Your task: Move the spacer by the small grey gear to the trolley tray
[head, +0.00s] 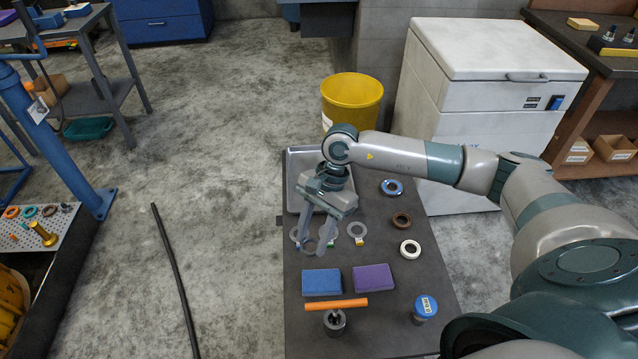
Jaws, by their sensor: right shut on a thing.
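My right gripper (310,243) hangs over the left part of the dark trolley top, fingers pointing down. It is shut on a thin grey ring, which looks like the spacer (308,248); the fingers hide part of it. I cannot tell whether the ring touches the surface below. The metal trolley tray (291,178) is at the trolley's far left corner, just behind the gripper and partly hidden by my wrist. Another flat grey ring (357,229) with a yellow tag lies to the right of the gripper. I cannot make out the small grey gear. My left gripper is not in view.
Blue (392,187), brown (401,220) and white (410,249) rings lie along the right. Nearer are a blue block (322,283), a purple block (374,278), an orange bar (336,304), a dark cylinder (334,322) and a blue-topped jar (425,308). A yellow bin (352,100) stands behind.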

